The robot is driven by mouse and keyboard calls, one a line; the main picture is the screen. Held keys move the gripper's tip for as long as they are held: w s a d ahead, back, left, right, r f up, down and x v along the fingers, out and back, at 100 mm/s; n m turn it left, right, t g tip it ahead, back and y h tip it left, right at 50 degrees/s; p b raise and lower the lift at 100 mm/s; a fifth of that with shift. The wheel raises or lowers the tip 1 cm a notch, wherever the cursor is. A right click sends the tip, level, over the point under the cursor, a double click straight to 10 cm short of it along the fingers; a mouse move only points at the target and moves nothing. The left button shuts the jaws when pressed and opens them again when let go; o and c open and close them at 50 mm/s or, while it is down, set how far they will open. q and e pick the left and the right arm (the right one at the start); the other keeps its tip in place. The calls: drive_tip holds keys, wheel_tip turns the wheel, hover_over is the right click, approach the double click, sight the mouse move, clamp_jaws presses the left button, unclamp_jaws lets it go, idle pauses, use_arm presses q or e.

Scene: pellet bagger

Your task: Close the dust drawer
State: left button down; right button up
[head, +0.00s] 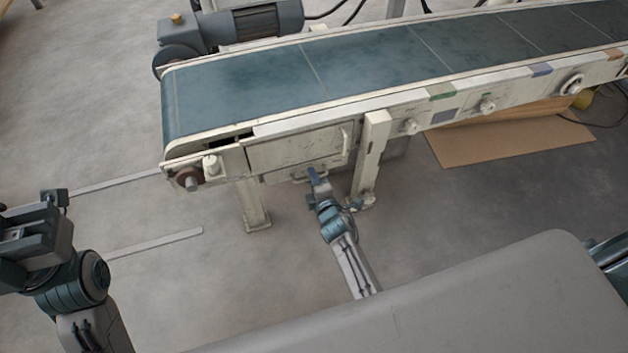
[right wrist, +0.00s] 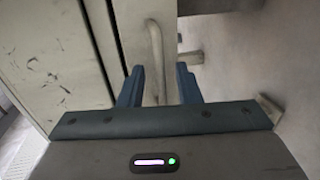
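The dust drawer appears as the narrow pale front below a larger panel under the conveyor; its bar handle (head: 316,172) shows in the head view. My right gripper (head: 314,178) is at this handle, partly covering it. In the right wrist view, the two blue fingers of my right gripper (right wrist: 160,84) are apart, and the handle bar (right wrist: 156,60) stands between them with gaps at both sides. How far out the drawer is cannot be told clearly. My left gripper (head: 30,230) is at the far left, away from the conveyor; its fingers are not clear.
The conveyor (head: 390,62) spans the view above the drawer. A panel (head: 295,148) with an upright handle (head: 346,143) is above it. Conveyor legs (head: 251,203) (head: 371,160) stand either side. Cardboard (head: 500,138) lies at the right. The floor in front is mostly clear.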

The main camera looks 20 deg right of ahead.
drive_tip(key=shift+s, duration=0.1)
drive_tip(key=p+v, duration=0.2)
drive_tip(key=v, duration=0.8)
drive_tip(key=shift+s, duration=0.3)
